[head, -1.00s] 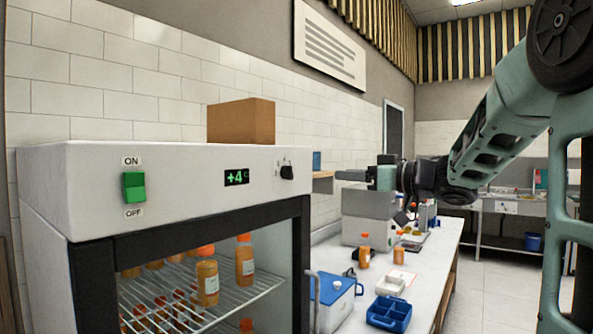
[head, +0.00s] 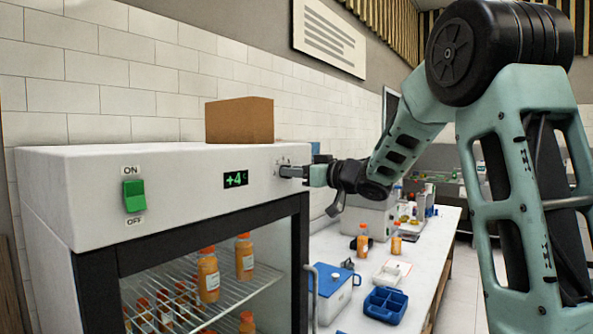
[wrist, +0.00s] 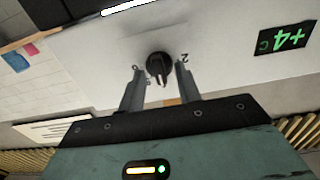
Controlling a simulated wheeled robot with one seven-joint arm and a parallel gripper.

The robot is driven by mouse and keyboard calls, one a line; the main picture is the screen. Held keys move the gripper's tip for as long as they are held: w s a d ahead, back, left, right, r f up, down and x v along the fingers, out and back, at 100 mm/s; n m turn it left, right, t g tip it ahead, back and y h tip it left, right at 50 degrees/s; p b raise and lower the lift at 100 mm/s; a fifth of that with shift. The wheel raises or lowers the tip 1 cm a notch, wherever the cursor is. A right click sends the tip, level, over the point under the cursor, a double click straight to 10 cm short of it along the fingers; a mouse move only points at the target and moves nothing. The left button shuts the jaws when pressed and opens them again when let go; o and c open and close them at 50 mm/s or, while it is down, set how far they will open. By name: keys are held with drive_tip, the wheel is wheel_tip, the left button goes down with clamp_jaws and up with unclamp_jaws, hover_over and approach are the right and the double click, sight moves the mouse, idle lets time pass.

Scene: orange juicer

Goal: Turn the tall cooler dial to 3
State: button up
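The tall cooler (head: 85,180) stands at the left in the head view, with a white top panel and a glass front. Its display (head: 236,179) reads +4 in green and also shows in the wrist view (wrist: 284,39). My gripper (wrist: 158,70) is open, with one finger on each side of the dial; a gap shows on both sides. In the head view my gripper (head: 290,171) is at the panel. The dial's printed numbers are mostly hidden or too small to read.
A green ON/OFF switch (head: 134,196) is at the panel's left. A cardboard box (head: 240,120) sits on the cooler top. A counter right of the cooler holds a blue-lidded container (head: 334,283), a blue tray (head: 386,304) and orange bottles (head: 363,240).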

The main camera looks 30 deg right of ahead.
clamp_jaws()
drive_tip(key=shift+a+f+n+b, duration=0.1)
drive_tip(key=shift+a+n+b, duration=0.05)
drive_tip(key=shift+n+b, duration=4.1)
drive_tip(key=shift+n, duration=0.25)
